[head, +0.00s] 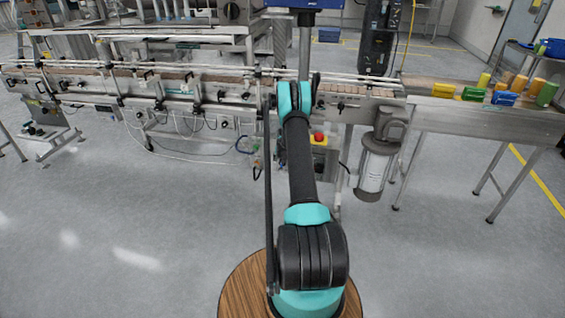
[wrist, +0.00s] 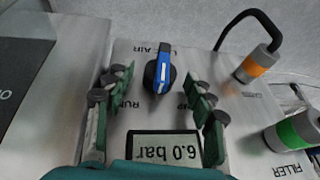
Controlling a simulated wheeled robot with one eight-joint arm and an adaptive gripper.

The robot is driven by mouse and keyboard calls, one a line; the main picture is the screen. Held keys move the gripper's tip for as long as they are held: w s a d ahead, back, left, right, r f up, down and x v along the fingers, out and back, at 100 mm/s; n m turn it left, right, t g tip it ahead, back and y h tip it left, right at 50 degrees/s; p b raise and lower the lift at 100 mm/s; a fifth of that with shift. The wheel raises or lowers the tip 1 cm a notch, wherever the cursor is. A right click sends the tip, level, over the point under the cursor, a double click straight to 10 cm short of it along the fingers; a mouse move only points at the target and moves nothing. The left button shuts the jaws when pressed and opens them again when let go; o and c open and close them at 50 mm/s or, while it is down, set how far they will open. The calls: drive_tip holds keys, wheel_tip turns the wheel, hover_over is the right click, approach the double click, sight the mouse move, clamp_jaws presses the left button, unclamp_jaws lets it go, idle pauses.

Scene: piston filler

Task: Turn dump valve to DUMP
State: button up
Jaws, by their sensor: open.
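The dump valve (wrist: 160,72) shows in the wrist view as a blue handle with a white stripe on a round black base, set on a grey panel. The handle points nearly straight up and down in the picture. Upside-down lettering beside it is partly covered by my fingers; "RU" shows at the left, and the right label is mostly hidden. My gripper (wrist: 158,83) is open, its green-and-grey fingers on either side of the handle with visible gaps. In the head view my arm hides the valve, and I cannot make out the gripper.
An upside-down display (wrist: 165,146) reads 6.0 bar. At the right are an orange-banded connector (wrist: 257,65) with a black hose and a green-banded one (wrist: 293,133). A conveyor (head: 180,85) crosses the head view; a red stop button (head: 319,136) sits beside my arm. Near floor is clear.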

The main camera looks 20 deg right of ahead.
drive_tip(key=shift+c, duration=0.6)
drive_tip(key=c, duration=1)
drive_tip(key=shift+c, duration=0.2)
drive_tip(key=shift+a, duration=0.15)
drive_tip(key=h, duration=0.1)
drive_tip(key=g+h, duration=0.2)
drive_tip(key=shift+w+a+n, duration=0.3)
drive_tip(key=shift+n, duration=0.1)
drive_tip(key=h, duration=0.1)
drive_tip(key=g+h, duration=0.1)
drive_tip(key=n+g+h, duration=0.1)
drive_tip(key=h, duration=0.1)
drive_tip(key=shift+w+a+f, duration=0.15)
drive_tip(key=shift+a+f, duration=0.05)
drive_tip(key=shift+a, duration=0.1)
drive_tip(key=shift+g, duration=0.3)
